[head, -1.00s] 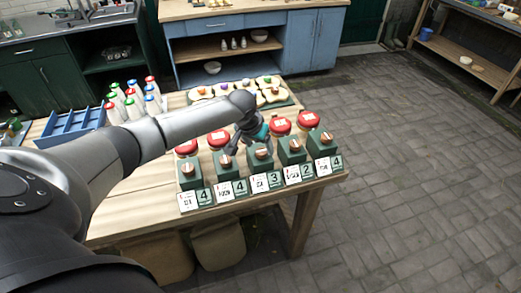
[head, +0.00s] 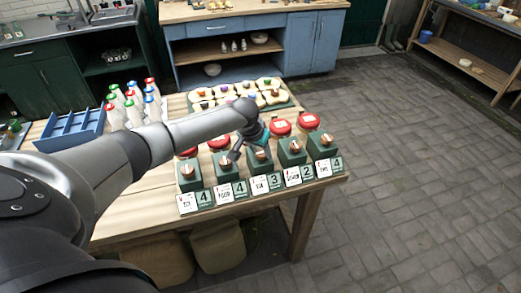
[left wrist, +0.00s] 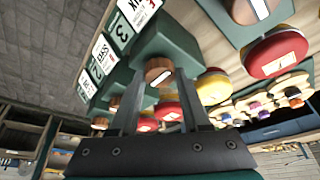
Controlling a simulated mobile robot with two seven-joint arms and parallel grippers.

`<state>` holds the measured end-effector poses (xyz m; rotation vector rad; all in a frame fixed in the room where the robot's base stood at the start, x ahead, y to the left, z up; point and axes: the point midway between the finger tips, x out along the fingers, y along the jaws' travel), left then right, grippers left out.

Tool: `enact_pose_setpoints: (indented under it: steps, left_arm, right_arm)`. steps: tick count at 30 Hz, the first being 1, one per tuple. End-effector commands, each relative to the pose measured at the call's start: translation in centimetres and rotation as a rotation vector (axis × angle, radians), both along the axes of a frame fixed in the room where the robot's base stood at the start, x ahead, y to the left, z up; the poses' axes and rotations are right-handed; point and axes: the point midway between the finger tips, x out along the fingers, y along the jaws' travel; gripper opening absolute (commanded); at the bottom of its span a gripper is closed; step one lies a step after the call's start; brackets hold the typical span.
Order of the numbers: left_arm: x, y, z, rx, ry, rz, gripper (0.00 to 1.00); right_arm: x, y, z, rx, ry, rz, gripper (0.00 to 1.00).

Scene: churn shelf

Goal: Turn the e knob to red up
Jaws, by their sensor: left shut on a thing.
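A row of green boxes, each with a copper-coloured knob on top, stands along the table's front edge. My left gripper (head: 250,151) is at the middle box (head: 258,168), whose card shows a 3. Its fingers are shut on the middle knob (head: 261,155). In the left wrist view this knob (left wrist: 158,71) lies between the two dark fingers (left wrist: 157,100) and bears a pale pointer mark. The card names are too small to read surely, so I cannot tell which is the e knob. The right gripper is not in view.
The paved floor (head: 420,180) at right is clear.

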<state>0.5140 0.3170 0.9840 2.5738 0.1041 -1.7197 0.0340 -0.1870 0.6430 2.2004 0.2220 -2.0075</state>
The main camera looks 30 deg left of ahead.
Motion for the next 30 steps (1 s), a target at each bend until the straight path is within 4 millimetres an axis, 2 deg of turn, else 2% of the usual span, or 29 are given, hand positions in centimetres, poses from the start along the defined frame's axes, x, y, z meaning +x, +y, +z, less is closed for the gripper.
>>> enact_pose_setpoints:
  steps: [1,10,20,30]
  left_arm:
    - [0.0,0.0,0.0,0.0,0.0,0.0,0.33]
    - [0.0,0.0,0.0,0.0,0.001,0.0,0.0]
    - [-0.1,-0.1,0.0,-0.002,0.003,0.024,0.0]
    - [-0.1,-0.4,0.3,-0.004,0.006,0.218,0.0]
  right_arm:
    - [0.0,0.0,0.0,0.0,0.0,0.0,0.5]
    - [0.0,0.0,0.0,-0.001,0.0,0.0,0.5]
    - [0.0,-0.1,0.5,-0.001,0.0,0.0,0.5]
    - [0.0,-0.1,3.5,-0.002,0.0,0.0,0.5]
